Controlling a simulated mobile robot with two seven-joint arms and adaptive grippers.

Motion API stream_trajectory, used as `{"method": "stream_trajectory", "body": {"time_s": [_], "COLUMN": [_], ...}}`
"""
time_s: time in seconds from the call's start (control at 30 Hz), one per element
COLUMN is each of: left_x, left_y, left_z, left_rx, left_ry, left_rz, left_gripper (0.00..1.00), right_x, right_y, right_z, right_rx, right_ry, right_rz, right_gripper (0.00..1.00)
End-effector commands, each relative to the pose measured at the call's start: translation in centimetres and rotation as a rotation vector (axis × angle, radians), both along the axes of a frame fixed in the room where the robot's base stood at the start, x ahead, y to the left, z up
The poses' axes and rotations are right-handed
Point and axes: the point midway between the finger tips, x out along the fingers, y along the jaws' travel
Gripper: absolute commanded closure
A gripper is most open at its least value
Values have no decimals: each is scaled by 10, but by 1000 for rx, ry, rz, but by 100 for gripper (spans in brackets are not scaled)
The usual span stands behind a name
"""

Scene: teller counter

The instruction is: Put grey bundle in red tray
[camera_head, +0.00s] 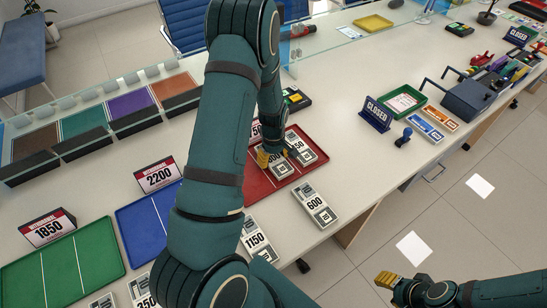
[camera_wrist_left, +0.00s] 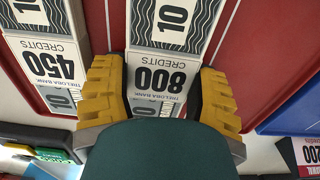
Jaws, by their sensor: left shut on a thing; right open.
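My left gripper (camera_head: 274,156) has its yellow fingers on both sides of a grey-patterned bundle marked 800 (camera_wrist_left: 160,75) and is shut on it. In the head view, this bundle (camera_head: 281,170) is over the red tray (camera_head: 256,187); in the wrist view, red tray floor (camera_wrist_left: 265,60) shows beside it. I cannot tell whether the bundle rests on the floor. A bundle marked 450 (camera_wrist_left: 40,65) lies beside it in the tray, and also shows in the head view (camera_head: 304,148). My right gripper (camera_head: 388,281) is open and empty at the lower right, away from the counter.
A bundle marked 600 (camera_head: 315,206) and one marked 1150 (camera_head: 256,238) lie on the counter in front of the tray. A blue tray (camera_head: 133,223) and a green tray (camera_head: 98,252) are to the left. A CLOSED sign (camera_head: 377,112) stands to the right.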

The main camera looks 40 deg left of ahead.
Motion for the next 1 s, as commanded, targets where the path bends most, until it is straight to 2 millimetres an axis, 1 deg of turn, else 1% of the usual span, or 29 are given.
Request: {"method": "stream_trajectory", "body": {"time_s": [0.17,0.2,0.27,0.3,0.57,0.67,0.77,0.87,1.0], "left_x": [0,0,0,0,0,0,1,1,1], "left_y": [0,0,0,0,0,0,0,0,0], "left_z": [-3,-4,-3,-3,-3,1,12,30,61], "left_rx": [0,0,0,0,0,0,1,1,1], "left_ry": [0,0,0,0,0,0,-3,-4,-4], "left_rz": [0,0,0,0,0,0,-1,-1,-1], "left_gripper": [76,32,11,10,10,10,10,10,10], "right_x": [-1,-1,-1,-1,-1,0,1,2,3], "right_y": [0,0,0,0,0,0,0,0,-1], "right_z": [-3,-3,-2,-2,-2,1,3,7,13], "right_rx": [0,0,0,0,0,0,0,-1,-2], "right_ry": [2,2,2,2,2,1,-1,-3,-7], "right_rz": [1,2,1,1,1,0,-1,-3,-6], "right_gripper": [53,53,53,53,53,53,53,53,53]}}
